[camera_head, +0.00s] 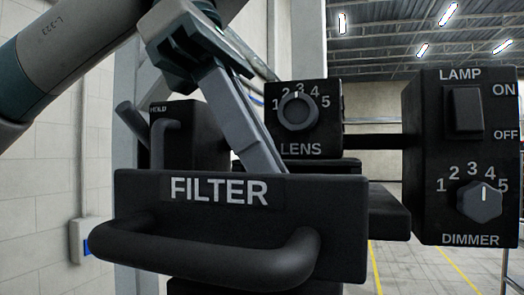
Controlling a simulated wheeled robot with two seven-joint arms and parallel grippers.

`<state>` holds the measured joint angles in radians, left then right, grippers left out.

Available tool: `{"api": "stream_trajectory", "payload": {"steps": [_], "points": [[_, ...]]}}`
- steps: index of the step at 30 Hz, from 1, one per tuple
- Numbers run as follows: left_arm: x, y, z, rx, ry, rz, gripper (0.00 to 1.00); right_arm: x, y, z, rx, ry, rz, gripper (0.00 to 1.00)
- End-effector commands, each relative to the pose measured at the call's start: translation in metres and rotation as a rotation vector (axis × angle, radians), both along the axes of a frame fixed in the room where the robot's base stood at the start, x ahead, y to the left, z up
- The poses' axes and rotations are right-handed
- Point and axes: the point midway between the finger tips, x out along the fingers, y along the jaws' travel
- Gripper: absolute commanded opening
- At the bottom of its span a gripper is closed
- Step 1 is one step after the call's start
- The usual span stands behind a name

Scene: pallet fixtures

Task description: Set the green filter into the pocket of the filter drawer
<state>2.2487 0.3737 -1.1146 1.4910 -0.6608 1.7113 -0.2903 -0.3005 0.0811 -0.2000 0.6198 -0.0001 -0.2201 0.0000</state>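The filter drawer (330,230) is black, with a white FILTER label and a thick bar handle (205,262) across its front. Its front panel stands forward of the black housing behind it. My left gripper (255,150) reaches down from the upper left, and its grey fingers pass behind the top edge of the drawer front. The fingertips are hidden there, so I cannot tell whether they are open or shut. The green filter and the pocket are not visible; the drawer front hides the drawer's inside. My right gripper is not in view.
A LENS dial box (318,125) stands behind the drawer. A LAMP and DIMMER box (425,150) stands to the right, joined by a dark bar. A black block labelled HOLD (200,130) with a handle is behind left. Open floor shows at lower right.

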Motion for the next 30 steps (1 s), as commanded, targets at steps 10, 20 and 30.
{"api": "stream_trajectory", "payload": {"steps": [10,20,30], "points": [[0.000,0.000,-0.003,0.000,0.000,-0.001,0.00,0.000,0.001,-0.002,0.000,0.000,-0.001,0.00],[0.000,0.000,-0.002,0.000,0.000,0.000,0.31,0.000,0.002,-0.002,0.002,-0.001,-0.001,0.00],[0.001,0.003,0.006,-0.002,-0.001,0.001,0.31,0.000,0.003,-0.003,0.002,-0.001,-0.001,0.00]]}}
